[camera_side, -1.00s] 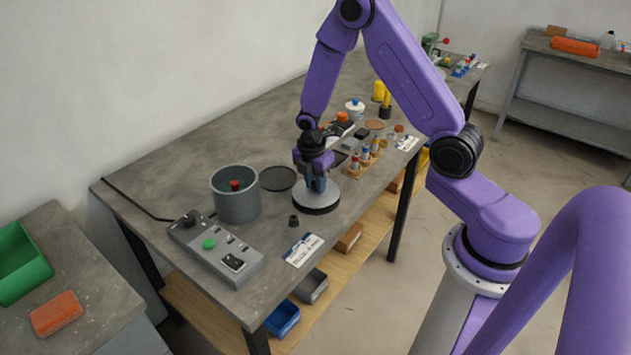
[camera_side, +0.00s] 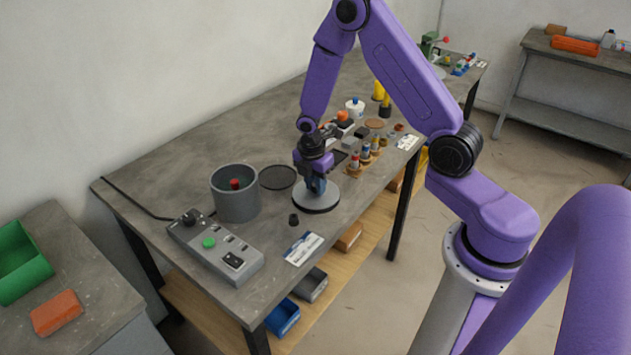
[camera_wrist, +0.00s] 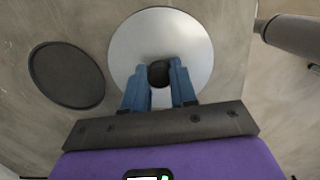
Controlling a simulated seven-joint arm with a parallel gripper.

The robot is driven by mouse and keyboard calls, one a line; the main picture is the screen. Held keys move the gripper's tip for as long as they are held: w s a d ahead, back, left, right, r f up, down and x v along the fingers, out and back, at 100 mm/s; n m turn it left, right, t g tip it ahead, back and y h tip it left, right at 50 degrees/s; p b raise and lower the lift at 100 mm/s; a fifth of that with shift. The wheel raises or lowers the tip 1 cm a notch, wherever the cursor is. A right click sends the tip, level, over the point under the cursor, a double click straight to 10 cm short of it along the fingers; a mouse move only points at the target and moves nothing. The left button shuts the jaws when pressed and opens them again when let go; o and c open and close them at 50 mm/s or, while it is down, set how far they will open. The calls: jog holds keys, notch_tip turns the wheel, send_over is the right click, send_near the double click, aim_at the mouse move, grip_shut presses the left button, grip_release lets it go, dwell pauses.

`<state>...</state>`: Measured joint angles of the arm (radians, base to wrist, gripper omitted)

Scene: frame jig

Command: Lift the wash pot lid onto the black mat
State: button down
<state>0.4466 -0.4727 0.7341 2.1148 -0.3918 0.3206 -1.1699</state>
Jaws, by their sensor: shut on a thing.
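The wash pot lid (camera_side: 303,201) is a light grey disc with a black knob (camera_wrist: 158,73). My gripper (camera_side: 317,187) is shut on the knob, with its blue fingers on either side of it in the wrist view (camera_wrist: 158,80). The lid is level, at or just above the table; a thin dark band shows under its front edge, and I cannot tell whether it is shadow. A flat black round mat (camera_side: 278,178) lies to the lid's left, also left of it in the wrist view (camera_wrist: 66,75). The open grey pot (camera_side: 236,203) stands further left, with a red-topped thing inside.
A grey control box (camera_side: 215,248) with a green button stands in front of the pot. A small black piece (camera_side: 294,219) and a label card (camera_side: 303,248) lie near the front edge. A wooden rack (camera_side: 363,160) and several small items crowd the area behind the lid.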

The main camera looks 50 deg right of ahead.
jog(key=c, duration=0.7)
grip_release()
jog(key=shift+o, duration=0.2)
jog(key=shift+r, duration=0.15)
jog(key=shift+r, duration=0.6)
jog(key=shift+r, duration=3.5)
